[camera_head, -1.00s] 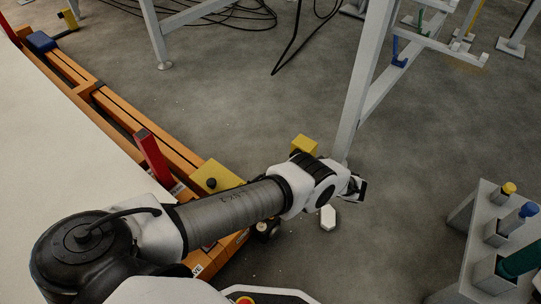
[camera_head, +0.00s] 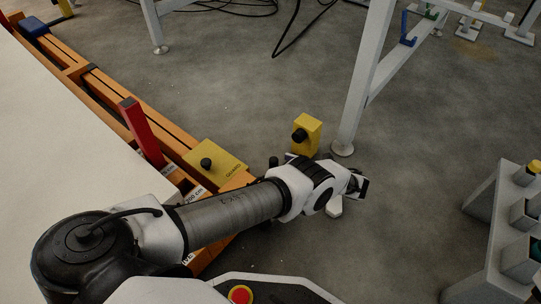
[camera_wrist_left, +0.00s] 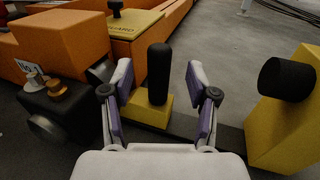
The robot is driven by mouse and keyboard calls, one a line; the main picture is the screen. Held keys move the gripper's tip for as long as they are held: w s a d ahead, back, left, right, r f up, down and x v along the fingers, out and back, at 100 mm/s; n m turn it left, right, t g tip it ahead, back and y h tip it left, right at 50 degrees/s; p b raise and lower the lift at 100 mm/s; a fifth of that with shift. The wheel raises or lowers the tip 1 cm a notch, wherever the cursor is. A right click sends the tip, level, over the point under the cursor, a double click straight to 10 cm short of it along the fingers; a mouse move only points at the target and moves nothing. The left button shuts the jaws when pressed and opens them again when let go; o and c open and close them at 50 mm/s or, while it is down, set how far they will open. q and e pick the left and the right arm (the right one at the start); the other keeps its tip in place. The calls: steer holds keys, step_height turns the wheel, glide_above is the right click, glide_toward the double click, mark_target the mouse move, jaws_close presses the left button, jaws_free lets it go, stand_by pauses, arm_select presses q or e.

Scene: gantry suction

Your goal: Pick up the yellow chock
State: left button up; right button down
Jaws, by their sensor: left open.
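A yellow chock (camera_wrist_left: 150,110) with a tall black handle stands on the dark floor, seen in the left wrist view. Its handle (camera_wrist_left: 159,72) is upright and shows between the two fingers of my left gripper (camera_wrist_left: 160,82). The gripper is open, with one purple-padded finger on each side in the picture. I cannot tell how far beyond the fingertips the handle is. In the head view my left wrist (camera_head: 308,188) covers most of that area, and the chock's yellow body is hidden there. My right gripper is in neither view.
A yellow box (camera_head: 309,130) with a black knob stands by the white frame leg (camera_head: 359,95). It is close on the right in the wrist view (camera_wrist_left: 290,125). A yellow guard plate (camera_head: 222,163) lies on the orange beam. A grey rack (camera_head: 497,215) stands at right.

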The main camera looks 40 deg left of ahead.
mark_target(273, 161)
arm_select(q)
steer(key=x, duration=0.5)
steer(key=shift+a, duration=0.1)
jaws_close()
